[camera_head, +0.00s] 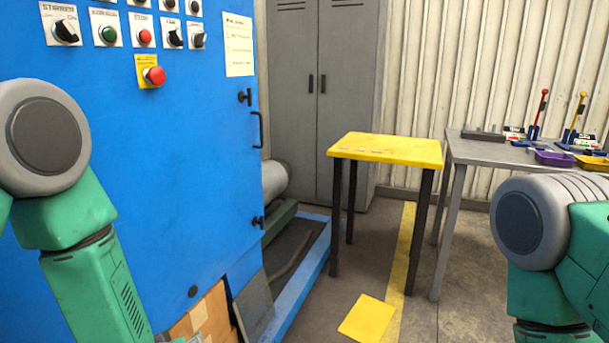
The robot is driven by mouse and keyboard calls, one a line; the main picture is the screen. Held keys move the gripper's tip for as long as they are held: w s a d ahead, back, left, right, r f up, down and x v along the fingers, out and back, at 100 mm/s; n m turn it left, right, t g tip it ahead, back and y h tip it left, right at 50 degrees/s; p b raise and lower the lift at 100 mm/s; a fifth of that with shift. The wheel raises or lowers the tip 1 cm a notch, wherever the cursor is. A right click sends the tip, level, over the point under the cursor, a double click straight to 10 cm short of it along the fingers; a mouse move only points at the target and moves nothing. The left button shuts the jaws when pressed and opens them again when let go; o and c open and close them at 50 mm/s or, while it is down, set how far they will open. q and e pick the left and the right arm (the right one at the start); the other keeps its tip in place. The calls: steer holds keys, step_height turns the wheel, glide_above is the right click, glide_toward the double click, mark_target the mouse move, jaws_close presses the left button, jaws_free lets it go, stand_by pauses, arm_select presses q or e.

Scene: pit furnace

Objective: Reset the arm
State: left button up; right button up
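Both of my arms show only by their green and grey links, one at the left edge and one at the right edge of the head view. Neither of my grippers is in view, so their state is hidden. My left arm stands in front of the blue control cabinet (190,190). My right arm stands in front of the grey table (480,152) at the right. Neither arm visibly holds anything.
The cabinet has several knobs and buttons, including a red emergency button (154,76). A yellow-topped table (388,149) stands mid-right. Grey lockers (318,100) stand behind. A purple tray (553,158) sits on the grey table. The floor (335,290) ahead is partly clear.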

arm_select(q)
steer(key=s+a+f+m+g+h+p, duration=0.1)
steer(key=s+f+m+g, duration=0.2)
steer(key=s, duration=1.2)
steer(key=s+a+f+m+g+h+p, duration=0.1)
steer(key=s+f+g, duration=0.5)
steer(key=s, duration=1)
steer(key=shift+a+f+m+g, duration=0.3)
steer(key=shift+a+m, duration=0.25)
steer(key=shift+m, duration=0.55)
steer(key=shift+s, duration=0.1)
